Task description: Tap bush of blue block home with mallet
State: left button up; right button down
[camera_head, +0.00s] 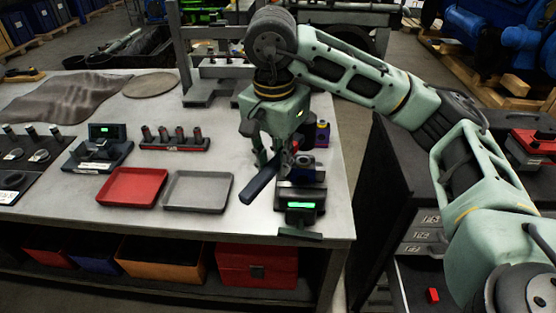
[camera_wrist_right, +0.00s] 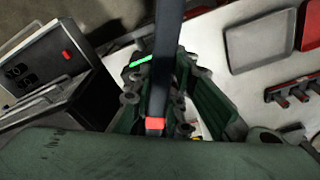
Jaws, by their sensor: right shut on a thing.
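My right gripper (camera_head: 277,160) is over the right end of the workbench, pointing down, its fingers closed around a long dark blue bar, which I take to be the mallet (camera_head: 259,185). The bar slants down to the left in the head view. In the right wrist view the mallet (camera_wrist_right: 168,45) runs up between the fingers of my right gripper (camera_wrist_right: 158,98), with a red band at its near end. My left gripper is not in view.
A dark fixture with a lit green display (camera_head: 300,205) stands at the bench's front right, close under the gripper. A red tray (camera_head: 133,186) and a grey tray (camera_head: 197,191) lie to the left. A rack of several dark red-topped pieces (camera_head: 174,143) stands behind them.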

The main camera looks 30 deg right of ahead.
jog(key=shift+w, duration=0.1)
jog(key=shift+d+r+y+p, duration=0.15)
jog(key=shift+r+y+p, duration=0.15)
jog(key=shift+r, duration=0.05)
jog(key=shift+r, duration=0.15)
dwell(0.3)
notch_tip(320, 180, down, 7)
jog(key=b, duration=0.6)
notch_tip(320, 180, up, 8)
jog(key=p, duration=0.6)
jog(key=shift+r+p, duration=0.25)
jog(key=shift+p, duration=0.1)
jog(key=shift+f, duration=0.1)
